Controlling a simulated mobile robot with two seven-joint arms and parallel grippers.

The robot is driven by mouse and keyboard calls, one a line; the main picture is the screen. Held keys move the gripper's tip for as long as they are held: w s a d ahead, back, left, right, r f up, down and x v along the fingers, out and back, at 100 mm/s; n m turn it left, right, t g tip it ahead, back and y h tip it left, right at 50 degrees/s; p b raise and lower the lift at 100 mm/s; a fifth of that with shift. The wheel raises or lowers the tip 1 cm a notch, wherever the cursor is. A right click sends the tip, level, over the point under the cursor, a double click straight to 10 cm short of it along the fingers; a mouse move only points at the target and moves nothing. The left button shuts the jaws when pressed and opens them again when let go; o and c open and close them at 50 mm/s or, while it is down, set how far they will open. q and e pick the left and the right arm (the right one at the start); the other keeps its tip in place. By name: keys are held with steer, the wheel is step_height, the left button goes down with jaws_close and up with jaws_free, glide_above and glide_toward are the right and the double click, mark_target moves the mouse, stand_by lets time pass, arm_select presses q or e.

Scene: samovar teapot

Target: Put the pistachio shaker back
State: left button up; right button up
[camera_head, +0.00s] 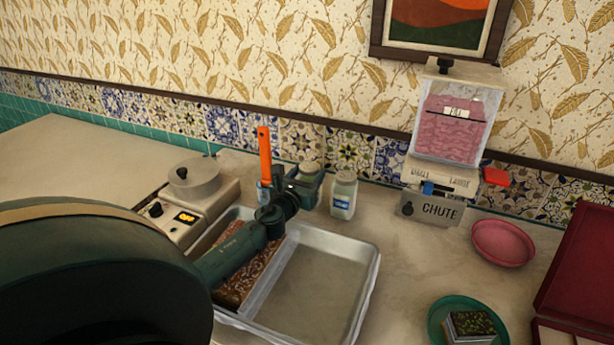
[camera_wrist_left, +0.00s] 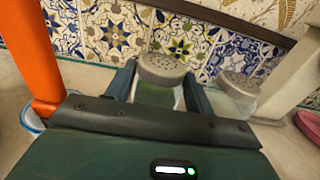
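The pistachio shaker (camera_wrist_left: 158,96) is a clear jar with green contents and a grey perforated lid. It stands upright between the two fingers of my left gripper (camera_wrist_left: 160,88), which appear to press on its sides. In the head view the lid of the shaker (camera_head: 311,167) shows above my left gripper (camera_head: 300,186), near the tiled wall. Its base is hidden by the gripper, so I cannot tell whether it touches the counter. My right gripper is in neither view.
A white-filled shaker (camera_head: 344,195) stands just right. An orange-handled tool in a cup (camera_head: 265,160) is just left. A metal tray (camera_head: 365,275) with a brown slab (camera_head: 240,288) lies in front. The chute dispenser (camera_head: 433,207) and pink bowl (camera_head: 503,243) are further right.

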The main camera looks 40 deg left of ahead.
arm_select(q)
steer(key=o, duration=0.4)
steer(key=shift+r, duration=0.2)
steer(key=shift+s+d+f, duration=0.1)
steer(key=shift+s, duration=0.2)
steer(key=v, duration=1.1)
steer(key=shift+s, duration=0.2)
